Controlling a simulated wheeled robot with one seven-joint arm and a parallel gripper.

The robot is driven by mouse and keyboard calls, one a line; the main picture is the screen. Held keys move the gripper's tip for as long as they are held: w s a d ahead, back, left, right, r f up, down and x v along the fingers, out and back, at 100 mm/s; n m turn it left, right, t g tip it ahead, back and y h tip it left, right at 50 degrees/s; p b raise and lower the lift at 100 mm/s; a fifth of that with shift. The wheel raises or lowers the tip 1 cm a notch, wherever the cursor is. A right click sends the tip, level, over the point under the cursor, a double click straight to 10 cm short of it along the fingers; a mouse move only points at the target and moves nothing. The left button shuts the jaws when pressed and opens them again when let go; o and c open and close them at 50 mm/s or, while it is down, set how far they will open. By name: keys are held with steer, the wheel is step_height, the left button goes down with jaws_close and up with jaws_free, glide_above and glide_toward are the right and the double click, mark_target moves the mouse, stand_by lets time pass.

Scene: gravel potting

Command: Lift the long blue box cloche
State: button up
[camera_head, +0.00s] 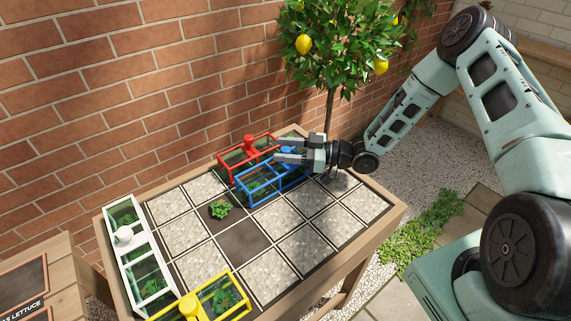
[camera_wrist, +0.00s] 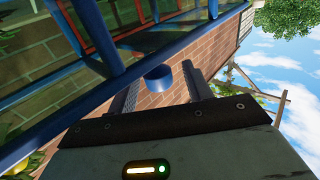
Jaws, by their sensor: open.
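The long blue box cloche (camera_head: 262,184) stands on the bed's paved grid, close in front of the red cloche, with clear panes in a blue frame. My gripper (camera_head: 279,150) is level over its far right part, fingers apart and pointing left. In the wrist view the blue cloche (camera_wrist: 62,121) fills the upper left, and its round blue knob (camera_wrist: 158,77) shows between the two open fingers (camera_wrist: 160,90). I cannot tell whether either finger touches the knob.
A red cloche (camera_head: 250,146) stands just behind. A white cloche (camera_head: 124,235) lies along the left edge and a yellow cloche (camera_head: 190,304) at the front. A small green plant (camera_head: 220,209) sits in an open cell. A lemon tree (camera_head: 330,45) rises behind my gripper, near the brick wall (camera_head: 120,100).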

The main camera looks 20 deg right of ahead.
jaws_close()
steer(key=shift+a, duration=0.1)
steer(key=shift+r, duration=0.15)
